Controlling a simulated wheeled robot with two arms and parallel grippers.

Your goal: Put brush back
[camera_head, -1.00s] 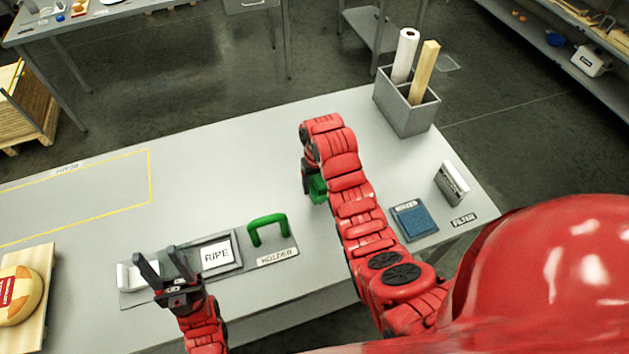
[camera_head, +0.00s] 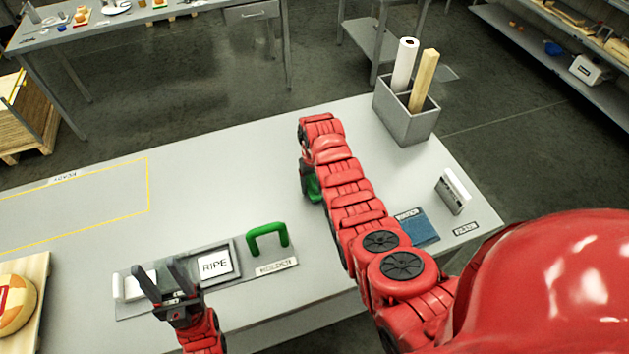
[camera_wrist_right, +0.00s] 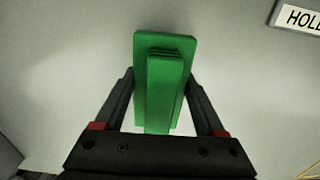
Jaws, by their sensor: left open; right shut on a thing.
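My right gripper (camera_wrist_right: 160,115) is shut on a green brush (camera_wrist_right: 165,75), held between its two fingers over the grey table. In the head view the brush (camera_head: 313,187) shows only as a small green patch, mostly hidden by my right arm. The green holder (camera_head: 267,237), an upright arch with a label plate before it, stands left of my right arm. Part of the holder label (camera_wrist_right: 300,15) shows at the top right of the wrist view. My left gripper (camera_head: 163,279) is open and empty over the left end of the card tray.
A grey card tray (camera_head: 238,262) with a "RIPE" card (camera_head: 214,265) lies left of the holder. A grey bin (camera_head: 408,120) with a roll and a wooden bar stands at the back right. A cheese wheel (camera_head: 15,305) is at far left. The table's middle is clear.

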